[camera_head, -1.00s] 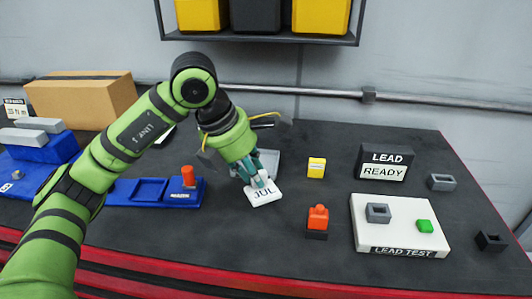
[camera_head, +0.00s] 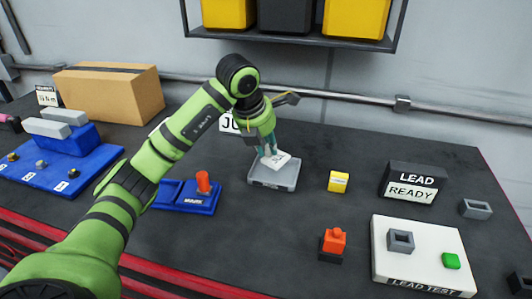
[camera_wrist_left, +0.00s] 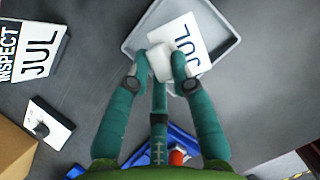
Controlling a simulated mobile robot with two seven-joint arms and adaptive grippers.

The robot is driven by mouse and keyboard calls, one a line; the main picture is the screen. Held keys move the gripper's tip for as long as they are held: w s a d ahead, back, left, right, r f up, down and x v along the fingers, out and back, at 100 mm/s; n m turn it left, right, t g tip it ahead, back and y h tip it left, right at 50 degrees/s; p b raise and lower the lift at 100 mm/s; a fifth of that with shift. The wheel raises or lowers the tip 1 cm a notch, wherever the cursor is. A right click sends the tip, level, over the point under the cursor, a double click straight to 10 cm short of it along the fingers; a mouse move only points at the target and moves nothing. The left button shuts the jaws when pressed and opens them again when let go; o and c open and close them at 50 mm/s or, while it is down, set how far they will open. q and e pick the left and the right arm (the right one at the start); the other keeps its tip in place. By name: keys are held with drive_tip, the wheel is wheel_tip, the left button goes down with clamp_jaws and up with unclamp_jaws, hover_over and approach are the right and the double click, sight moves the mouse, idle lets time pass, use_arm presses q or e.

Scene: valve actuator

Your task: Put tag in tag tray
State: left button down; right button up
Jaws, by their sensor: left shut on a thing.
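The tag is a white square plate marked JUL (camera_head: 279,160) with a pale grip block (camera_wrist_left: 159,62). My left gripper (camera_head: 268,152) is shut on that block, and the fingers also show around it in the left wrist view (camera_wrist_left: 160,74). The tag is tilted over the grey tray (camera_head: 262,182), mostly within its outline. In the left wrist view the tray's rim (camera_wrist_left: 234,45) shows beyond the tag. I cannot tell whether the tag touches the tray floor. My right gripper is not in view.
A blue stand with a red peg (camera_head: 203,183) is left of the tray, and a yellow block (camera_head: 338,182) is right. In the left wrist view, an INSPECT JUL sign (camera_wrist_left: 35,50) and a white plate with a black knob (camera_wrist_left: 48,128) lie left. A cardboard box (camera_head: 110,95) stands behind.

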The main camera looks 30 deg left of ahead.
sight(266, 158)
use_arm(q)
drive_tip(key=shift+w+a+f, duration=0.2)
drive_tip(key=shift+f, duration=0.3)
wheel_tip(266, 158, down, 2)
drive_tip(key=shift+f+p, duration=0.2)
drive_tip(key=shift+p, duration=0.5)
drive_tip(key=shift+f, duration=0.5)
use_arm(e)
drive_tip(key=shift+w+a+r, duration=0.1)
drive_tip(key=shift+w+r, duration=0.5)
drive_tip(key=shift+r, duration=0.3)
use_arm(q)
drive_tip(key=shift+f, duration=0.1)
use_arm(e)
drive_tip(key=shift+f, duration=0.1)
use_arm(q)
drive_tip(key=c, duration=1.1)
unclamp_jaws()
